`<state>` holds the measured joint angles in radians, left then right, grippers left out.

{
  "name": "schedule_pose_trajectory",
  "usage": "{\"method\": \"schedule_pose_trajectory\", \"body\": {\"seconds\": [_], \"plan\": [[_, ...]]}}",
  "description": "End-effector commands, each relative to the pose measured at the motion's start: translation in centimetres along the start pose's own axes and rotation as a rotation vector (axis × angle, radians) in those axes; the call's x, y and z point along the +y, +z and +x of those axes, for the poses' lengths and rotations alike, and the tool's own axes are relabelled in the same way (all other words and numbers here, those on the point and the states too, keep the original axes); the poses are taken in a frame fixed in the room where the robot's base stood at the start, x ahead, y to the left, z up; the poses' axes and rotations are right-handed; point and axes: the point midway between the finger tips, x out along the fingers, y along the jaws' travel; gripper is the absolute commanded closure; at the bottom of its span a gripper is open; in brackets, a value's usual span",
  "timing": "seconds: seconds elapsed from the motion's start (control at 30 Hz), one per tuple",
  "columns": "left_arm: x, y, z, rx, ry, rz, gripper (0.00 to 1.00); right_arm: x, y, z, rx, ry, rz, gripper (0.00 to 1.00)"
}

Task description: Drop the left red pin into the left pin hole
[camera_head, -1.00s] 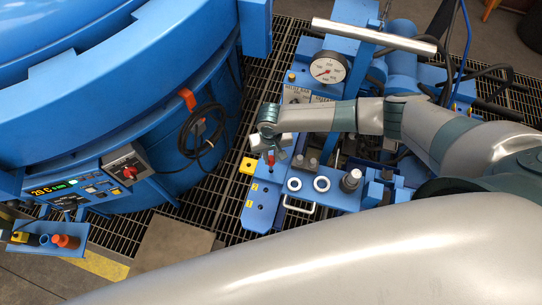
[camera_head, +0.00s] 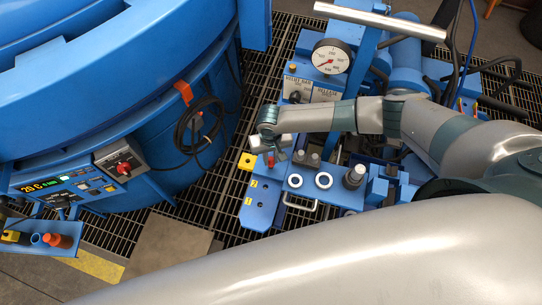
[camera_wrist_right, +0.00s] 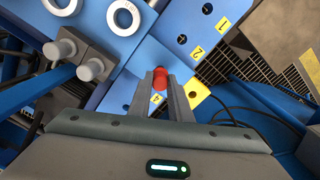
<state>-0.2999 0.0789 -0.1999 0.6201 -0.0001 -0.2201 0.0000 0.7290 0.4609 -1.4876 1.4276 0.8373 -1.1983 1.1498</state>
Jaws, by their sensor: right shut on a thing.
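My right gripper (camera_head: 273,156) is shut on the red pin (camera_head: 271,161). In the right wrist view the pin (camera_wrist_right: 160,76) shows between the two fingertips (camera_wrist_right: 161,88), over the blue plate near a yellow label marked 4. The blue pin plate (camera_head: 259,212) has dark round holes beside yellow number labels. Two holes show clearly in the wrist view, one near label 2 (camera_wrist_right: 182,39) and one near label 1 (camera_wrist_right: 207,8). The pin's lower end is hidden, so I cannot tell whether it is in a hole. My left gripper is not in view.
A blue furnace (camera_head: 150,75) with a control panel fills the left. A pressure gauge (camera_head: 330,57) and a silver bar (camera_head: 380,20) stand behind the gripper. White rings (camera_head: 323,180) and a grey post (camera_head: 354,176) are right of the plate. A metal grating floor lies between.

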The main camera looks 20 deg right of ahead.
Motion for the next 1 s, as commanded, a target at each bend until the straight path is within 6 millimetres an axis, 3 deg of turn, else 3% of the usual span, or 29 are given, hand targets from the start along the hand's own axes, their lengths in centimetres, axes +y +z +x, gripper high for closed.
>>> {"method": "schedule_pose_trajectory", "body": {"seconds": [0.3,0.97,1.0], "plan": [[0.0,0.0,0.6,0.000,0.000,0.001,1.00,0.0,0.0,1.4,0.000,0.000,0.000,1.00],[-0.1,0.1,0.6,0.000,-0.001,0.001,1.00,0.0,0.0,1.6,0.001,0.000,0.000,1.00],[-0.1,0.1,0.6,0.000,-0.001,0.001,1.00,0.0,0.0,1.6,0.001,0.000,0.000,0.73]]}}
